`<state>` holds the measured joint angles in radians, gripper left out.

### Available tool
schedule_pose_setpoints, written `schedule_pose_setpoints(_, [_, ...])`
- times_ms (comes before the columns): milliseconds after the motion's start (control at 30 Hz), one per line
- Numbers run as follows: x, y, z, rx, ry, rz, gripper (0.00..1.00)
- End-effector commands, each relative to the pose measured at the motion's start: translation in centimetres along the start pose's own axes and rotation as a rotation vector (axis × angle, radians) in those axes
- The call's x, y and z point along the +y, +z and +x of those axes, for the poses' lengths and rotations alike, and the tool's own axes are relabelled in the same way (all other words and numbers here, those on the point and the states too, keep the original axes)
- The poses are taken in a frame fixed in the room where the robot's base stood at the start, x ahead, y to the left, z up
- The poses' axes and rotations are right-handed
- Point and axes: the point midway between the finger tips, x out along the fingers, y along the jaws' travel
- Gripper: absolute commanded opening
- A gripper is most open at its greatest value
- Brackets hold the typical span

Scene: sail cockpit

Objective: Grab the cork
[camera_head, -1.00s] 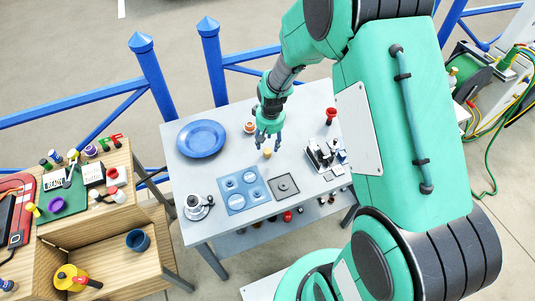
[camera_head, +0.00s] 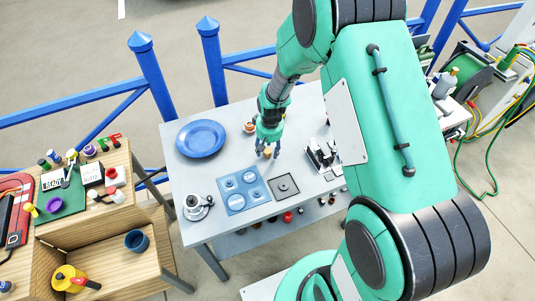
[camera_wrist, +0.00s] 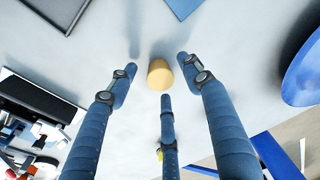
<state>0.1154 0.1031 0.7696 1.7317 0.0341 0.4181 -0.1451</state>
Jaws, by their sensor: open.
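The cork (camera_wrist: 160,74) is a small tan cylinder standing on the grey table. In the wrist view it sits between the tips of my gripper's three blue fingers, with small gaps visible around it. My gripper (camera_wrist: 158,82) is open, and nothing is held in it. In the head view my gripper (camera_head: 267,153) points down at the middle of the table (camera_head: 222,121), right over the cork, of which only a small tan bit (camera_head: 267,152) shows among the fingers.
A blue plate (camera_head: 201,138) lies to the left. A blue mat with round spots (camera_head: 243,189) and a grey square plate (camera_head: 283,187) lie in front. A black-and-white device (camera_head: 322,157) stands to the right, and an orange-and-white round item (camera_head: 249,127) stands behind.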

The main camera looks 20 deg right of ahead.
Motion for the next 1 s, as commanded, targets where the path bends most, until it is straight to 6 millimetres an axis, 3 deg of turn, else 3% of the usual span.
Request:
schedule_pose_setpoints(633, [0.0, -0.01, 0.56, 0.001, 0.0, 0.0, 0.5])
schedule_pose_setpoints(800, [0.0, -0.01, 0.56, 0.001, 0.0, 0.0, 0.22])
schedule_pose_setpoints(1000, [-0.01, -0.01, 0.56, 0.001, 0.0, 0.0, 0.2])
